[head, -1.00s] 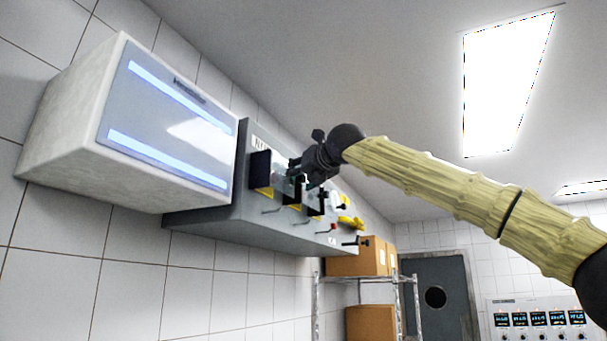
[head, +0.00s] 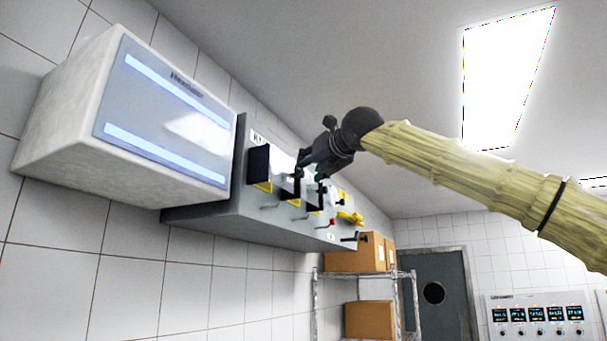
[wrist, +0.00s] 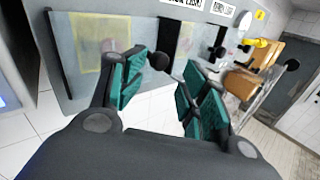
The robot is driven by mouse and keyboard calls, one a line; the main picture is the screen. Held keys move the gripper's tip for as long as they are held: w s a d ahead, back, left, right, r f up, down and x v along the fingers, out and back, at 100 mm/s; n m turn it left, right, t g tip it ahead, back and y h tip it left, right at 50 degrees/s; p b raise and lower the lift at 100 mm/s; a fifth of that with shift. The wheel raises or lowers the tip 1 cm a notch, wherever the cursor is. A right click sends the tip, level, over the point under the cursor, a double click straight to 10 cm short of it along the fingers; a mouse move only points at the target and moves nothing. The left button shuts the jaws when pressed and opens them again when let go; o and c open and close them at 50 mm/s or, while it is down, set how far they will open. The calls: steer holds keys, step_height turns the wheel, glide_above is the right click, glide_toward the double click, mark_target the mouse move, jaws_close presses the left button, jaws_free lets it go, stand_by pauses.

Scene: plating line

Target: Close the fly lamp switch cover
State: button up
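A grey switch box (head: 215,215) is mounted on the tiled wall, with several dark upright flap covers standing out from its face. The nearest dark cover (head: 260,165) has yellow marking beside it; further covers (head: 314,197) follow along the box. I cannot tell which one belongs to the fly lamp. My gripper (head: 303,168) is in front of the box beside the middle covers. In the wrist view, my gripper (wrist: 163,82) has its teal-padded fingers apart and nothing held. A black ball knob (wrist: 158,62) shows beyond the gap. Contact with a cover is not clear.
The white fly lamp (head: 75,130) with two blue tubes hangs left of the box. Small levers and a yellow handle (head: 350,218) project from the box. Cardboard boxes (head: 368,320) stand on a wire shelf beyond. Room is free to the right of the arm.

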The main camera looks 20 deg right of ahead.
steer(key=s, duration=0.6)
steer(key=shift+d, duration=0.25)
